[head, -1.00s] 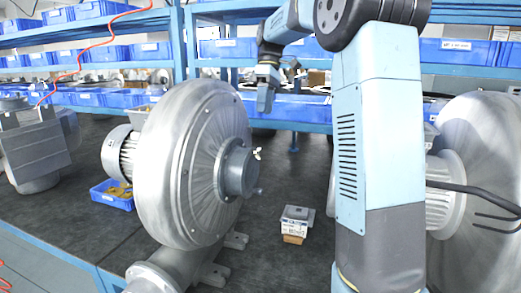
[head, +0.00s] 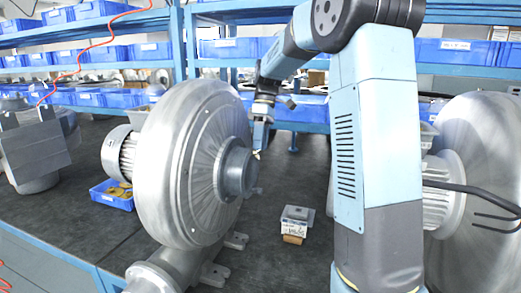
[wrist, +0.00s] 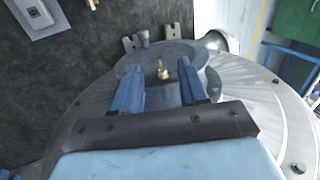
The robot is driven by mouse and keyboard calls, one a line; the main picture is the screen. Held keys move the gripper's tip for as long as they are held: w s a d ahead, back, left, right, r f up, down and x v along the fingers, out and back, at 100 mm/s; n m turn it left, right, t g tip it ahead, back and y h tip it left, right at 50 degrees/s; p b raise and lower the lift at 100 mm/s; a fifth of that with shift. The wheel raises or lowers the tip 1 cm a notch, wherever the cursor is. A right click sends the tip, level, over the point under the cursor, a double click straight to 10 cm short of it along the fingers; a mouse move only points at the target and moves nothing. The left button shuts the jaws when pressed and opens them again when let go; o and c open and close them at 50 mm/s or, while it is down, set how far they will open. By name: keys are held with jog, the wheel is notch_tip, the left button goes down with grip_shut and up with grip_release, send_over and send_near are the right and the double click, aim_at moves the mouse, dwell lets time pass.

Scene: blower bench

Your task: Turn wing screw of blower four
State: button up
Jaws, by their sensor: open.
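A large silver blower (head: 198,165) stands on the dark bench; no number is readable on it. Its round hub (head: 238,174) faces right and carries a small brass wing screw (head: 257,154) on top. My gripper (head: 260,148) points down just above the hub, close to the screw. In the wrist view the blue fingers of my gripper (wrist: 158,78) are apart. The brass wing screw (wrist: 162,72) stands upright in the gap between them, slightly beyond the tips. Contact between fingers and screw cannot be seen, and nothing is held.
A second blower (head: 483,165) stands at the right, partly behind my arm. A small grey-and-white box (head: 296,217) sits on the bench between them. A blue bin (head: 112,194) lies left of the near blower. Shelves with blue bins (head: 228,48) run behind. Bare bench (head: 270,255) shows in front.

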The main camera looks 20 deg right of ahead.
aim_at(257, 153)
jog(key=shift+x, duration=1.3)
grip_shut()
